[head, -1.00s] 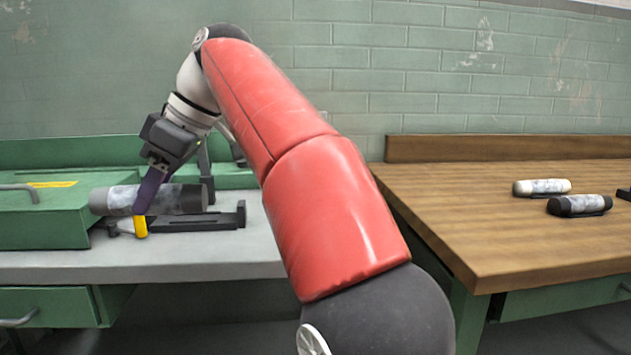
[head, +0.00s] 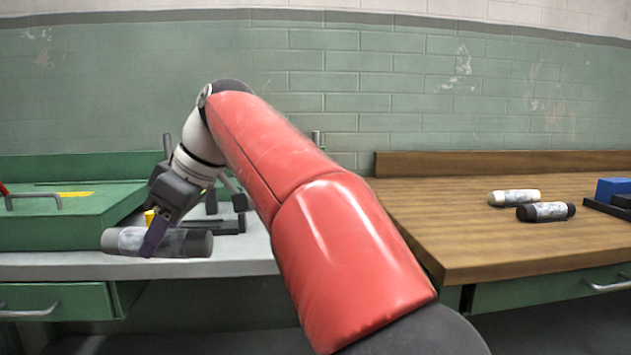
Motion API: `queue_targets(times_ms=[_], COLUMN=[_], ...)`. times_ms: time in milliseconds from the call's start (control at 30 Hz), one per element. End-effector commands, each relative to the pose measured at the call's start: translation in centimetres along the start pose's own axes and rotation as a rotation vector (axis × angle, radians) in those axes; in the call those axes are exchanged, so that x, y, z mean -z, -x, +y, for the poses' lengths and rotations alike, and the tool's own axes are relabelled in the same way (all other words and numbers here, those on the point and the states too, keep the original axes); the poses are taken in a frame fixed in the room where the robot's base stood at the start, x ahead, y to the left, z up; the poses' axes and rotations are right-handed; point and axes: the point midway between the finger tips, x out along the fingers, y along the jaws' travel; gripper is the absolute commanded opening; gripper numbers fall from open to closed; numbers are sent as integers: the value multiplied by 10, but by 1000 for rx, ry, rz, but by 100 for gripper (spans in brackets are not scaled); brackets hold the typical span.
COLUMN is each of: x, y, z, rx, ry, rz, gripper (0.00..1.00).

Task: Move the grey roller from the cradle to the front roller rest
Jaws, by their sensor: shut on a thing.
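The grey roller (head: 185,243) is held level, its length running left to right, with a mottled light band and a dark grey right end. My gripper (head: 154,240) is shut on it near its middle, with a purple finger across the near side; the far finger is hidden. The roller hangs in front of the dark cradle (head: 228,226) on the grey bench, apart from it. On the wooden table, a white-ended roller (head: 513,197) and a black-ended roller (head: 546,212) lie on low dark supports. I cannot tell which support is the front roller rest.
The green box (head: 70,222) with a handle sits left on the grey bench (head: 258,262). A yellow piece (head: 149,217) shows behind my gripper. A blue block (head: 612,188) in a dark holder is at the far right. The wooden table (head: 440,240) has clear space at its left and front.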

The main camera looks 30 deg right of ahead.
Motion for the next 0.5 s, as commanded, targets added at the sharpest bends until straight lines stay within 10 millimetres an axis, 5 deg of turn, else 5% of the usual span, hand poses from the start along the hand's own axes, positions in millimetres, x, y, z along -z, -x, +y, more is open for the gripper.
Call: queue_targets(times_ms=[267,500], x=[-43,-130], y=[-43,-132], z=[16,51], rx=[-106,-332], ry=[-172,-526], rz=[-4,-11], gripper=[13,13])
